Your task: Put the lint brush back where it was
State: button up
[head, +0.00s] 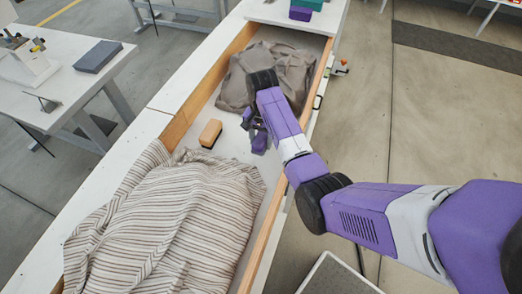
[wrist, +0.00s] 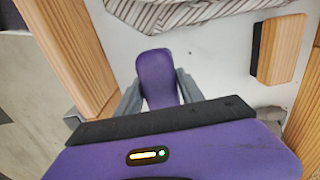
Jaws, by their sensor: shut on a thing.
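My gripper (head: 252,125) is inside the open drawer's outline, over its white floor. In the wrist view its two grey fingers (wrist: 157,92) are shut on a rounded purple thing, apparently the lint brush (wrist: 156,68). In the head view the purple lint brush (head: 260,143) shows below my gripper, partly hidden by it. I cannot tell whether it touches the drawer floor. A wooden block with a dark side, like another brush (head: 210,133), lies on the floor to the left of my gripper; it also shows in the wrist view (wrist: 282,48).
The long drawer has wooden walls (head: 180,130). Striped cloth (head: 170,225) fills its near end and grey-brown cloth (head: 285,65) its far end. A side table (head: 50,75) with a grey box (head: 98,56) stands at left.

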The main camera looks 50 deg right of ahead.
aim_at(261, 135)
jog(key=shift+f, duration=2.9)
jog(key=shift+f, duration=0.2)
jog(key=o, duration=1.3)
jog(key=shift+r, duration=0.1)
notch_tip(261, 135, up, 12)
jog(key=shift+d+r, duration=0.1)
jog(key=shift+w, duration=0.1)
